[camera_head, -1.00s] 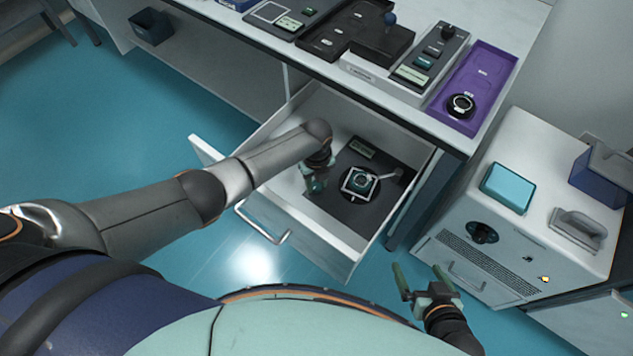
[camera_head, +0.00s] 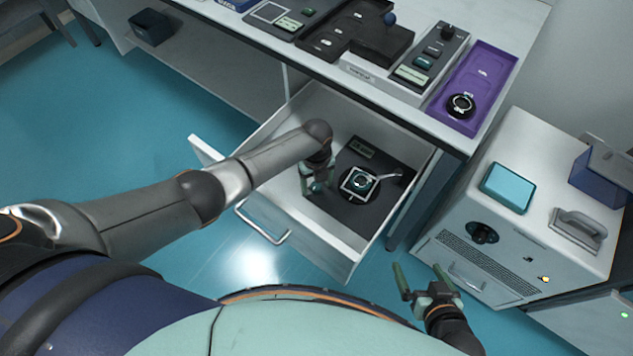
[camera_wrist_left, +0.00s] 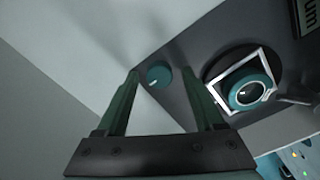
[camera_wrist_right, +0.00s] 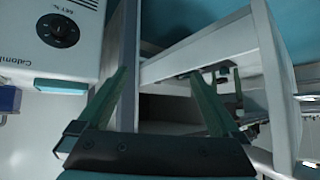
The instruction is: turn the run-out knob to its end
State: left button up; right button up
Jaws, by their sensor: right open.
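A small round teal knob (camera_wrist_left: 158,75) sits on a dark plate (camera_wrist_left: 185,88) inside the open drawer, and I take it to be the run-out knob. In the head view it is a teal spot (camera_head: 318,187) partly hidden by my left gripper. My left gripper (camera_head: 316,182) points down into the drawer with its fingers open. In the left wrist view the knob lies between its fingertips (camera_wrist_left: 160,73), with a gap on each side; I cannot tell the height. My right gripper (camera_head: 420,277) is open and empty, right of the drawer front.
Beside the knob is a black disc with a white square frame (camera_head: 346,186) and a teal ring (camera_wrist_left: 249,92). A small lever lies right of it. The drawer walls (camera_head: 232,171) surround this. Above are the bench with a purple tray (camera_head: 490,70) and a white cabinet (camera_head: 540,205).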

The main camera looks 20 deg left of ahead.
aim_at(316, 186)
pick_arm(q)
notch_tip(316, 186, up, 7)
jog(key=p, duration=0.2)
jog(key=shift+a+f+p, duration=0.1)
jog(key=shift+f+p, duration=0.1)
jog(key=shift+p, duration=0.2)
notch_tip(316, 186, up, 6)
jog(key=p, duration=0.1)
pick_arm(e)
jog(key=shift+s+d+r+h, duration=0.2)
jog(key=shift+s+d+r, duration=0.2)
jog(key=shift+d, duration=0.2)
jog(key=shift+s+d+r+h, duration=0.2)
jog(key=shift+s+d+r, duration=0.1)
jog(key=shift+d+r, duration=0.25)
jog(key=shift+w+a+r, duration=0.1)
